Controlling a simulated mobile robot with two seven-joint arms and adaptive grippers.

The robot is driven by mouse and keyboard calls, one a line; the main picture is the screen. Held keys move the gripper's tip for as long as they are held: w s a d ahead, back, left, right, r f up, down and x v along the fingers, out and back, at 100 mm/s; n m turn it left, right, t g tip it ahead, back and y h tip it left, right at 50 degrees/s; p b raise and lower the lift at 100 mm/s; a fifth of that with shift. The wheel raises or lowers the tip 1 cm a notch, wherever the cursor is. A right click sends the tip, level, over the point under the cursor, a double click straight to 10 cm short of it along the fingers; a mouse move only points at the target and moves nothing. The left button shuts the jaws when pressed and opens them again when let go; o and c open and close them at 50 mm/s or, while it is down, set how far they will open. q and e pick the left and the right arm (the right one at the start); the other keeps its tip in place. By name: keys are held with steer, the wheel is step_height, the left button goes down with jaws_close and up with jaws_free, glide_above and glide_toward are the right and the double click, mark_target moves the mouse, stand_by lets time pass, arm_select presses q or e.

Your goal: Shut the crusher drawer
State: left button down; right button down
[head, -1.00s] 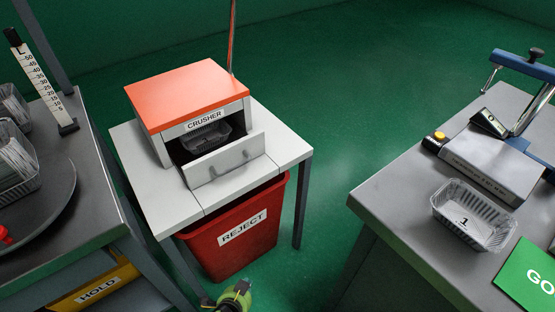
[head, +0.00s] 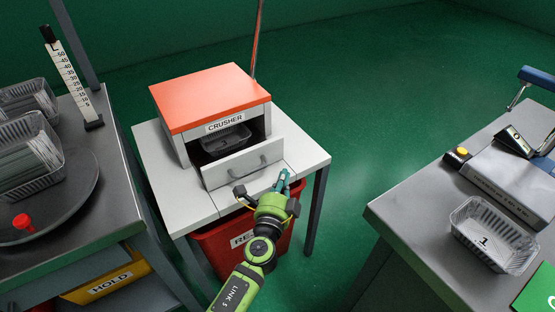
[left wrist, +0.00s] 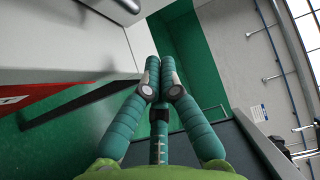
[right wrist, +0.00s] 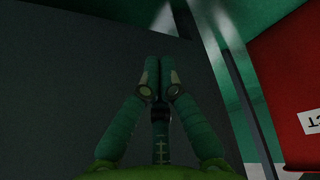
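The crusher (head: 208,98) is a white box with an orange top on a white table. Its drawer (head: 244,162) is pulled out, and its white front has a grey bar handle (head: 250,166). A clear tray (head: 226,139) sits inside the drawer. My left gripper (head: 285,175) is in front of the drawer front's lower right side; its fingertips look close to it, but I cannot tell whether they touch. Its fingers are together and empty in the left wrist view (left wrist: 160,65). My right gripper (right wrist: 160,65) shows only in the right wrist view, fingers together and empty.
The red reject bin (head: 215,250) stands under the crusher table (head: 165,185). A grey bench with a round turntable (head: 75,215) is at left. Another bench (head: 400,205) at right holds a clear tray marked 1 (head: 470,232). Green floor lies between.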

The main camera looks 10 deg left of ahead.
arm_select(q)
steer(key=w, duration=0.3)
steer(key=shift+w+a, duration=0.1)
steer(key=shift+w, duration=0.3)
steer(key=shift+w+a, duration=0.75)
steer(key=shift+a, duration=0.2)
steer(key=shift+w+a, duration=0.35)
steer(key=shift+a, duration=0.05)
